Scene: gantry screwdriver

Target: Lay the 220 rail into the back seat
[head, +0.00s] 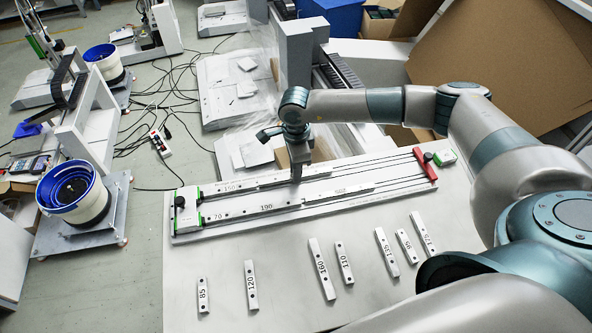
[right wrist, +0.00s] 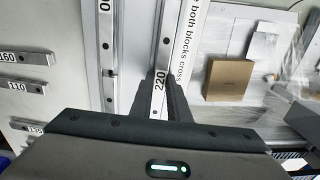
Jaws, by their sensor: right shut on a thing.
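The 220 rail (right wrist: 161,90) is a long pale bar with dark holes, between the fingers of my right gripper (right wrist: 158,95) in the right wrist view. In the head view my right gripper (head: 296,178) points down over the back row of the white fixture (head: 185,230). The rail lies lengthwise along that row, to the right of the 150 piece (head: 230,187). I cannot tell whether it touches the seat floor. The front row holds pieces marked 70 (head: 217,216) and 190 (head: 266,208), and another farther right. My left gripper is out of view.
Loose bars lie on the table in front of the fixture, among them 85 (head: 203,295), 120 (head: 251,285), 160 (head: 321,268) and 110 (head: 343,262). A red block (head: 425,165) stands at the fixture's right end. A cardboard box (right wrist: 229,80) is behind it.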

